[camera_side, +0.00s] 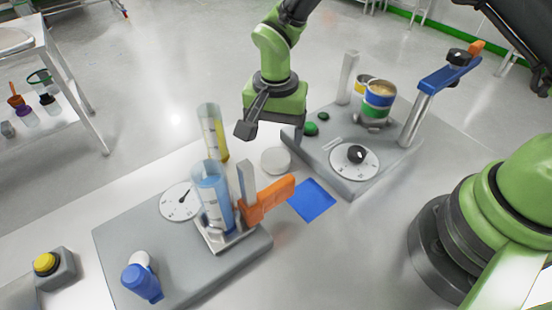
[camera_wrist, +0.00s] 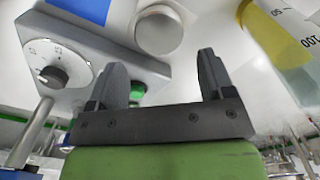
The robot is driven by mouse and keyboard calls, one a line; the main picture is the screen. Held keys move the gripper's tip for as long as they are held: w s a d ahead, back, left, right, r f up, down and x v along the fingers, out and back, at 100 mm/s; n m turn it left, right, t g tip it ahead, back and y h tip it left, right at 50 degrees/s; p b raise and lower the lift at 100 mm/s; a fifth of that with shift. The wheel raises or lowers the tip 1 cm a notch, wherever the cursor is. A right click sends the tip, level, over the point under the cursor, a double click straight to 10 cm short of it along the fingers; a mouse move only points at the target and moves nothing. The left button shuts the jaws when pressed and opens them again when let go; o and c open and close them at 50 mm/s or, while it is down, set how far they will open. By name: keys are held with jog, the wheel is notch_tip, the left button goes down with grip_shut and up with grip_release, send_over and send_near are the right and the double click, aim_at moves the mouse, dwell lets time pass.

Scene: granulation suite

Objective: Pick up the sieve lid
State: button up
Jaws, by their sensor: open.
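The sieve lid appears to be the pale, shallow round piece (camera_side: 276,160) lying on the light worktop between the two grey devices. In the wrist view it is a whitish disc with a low rim (camera_wrist: 158,28), at the top centre, beyond the fingertips and roughly in line with the gap between them. My gripper (camera_side: 269,132) is above and behind the lid in the side view, with its fingers spread.
A blue mat (camera_side: 312,200) lies in front of the lid. A tall cylinder with yellow contents (camera_side: 212,135) stands close on the left; a blue cylinder (camera_side: 212,190) and orange handle (camera_side: 268,200) are in front. The right grey device (camera_side: 350,178) carries a dial and a banded tin (camera_side: 378,100).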

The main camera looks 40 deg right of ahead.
aim_at(276, 157)
notch_tip(276, 157, down, 6)
jog(key=shift+s+f, duration=0.1)
dwell(0.4)
jog(key=c, duration=0.7)
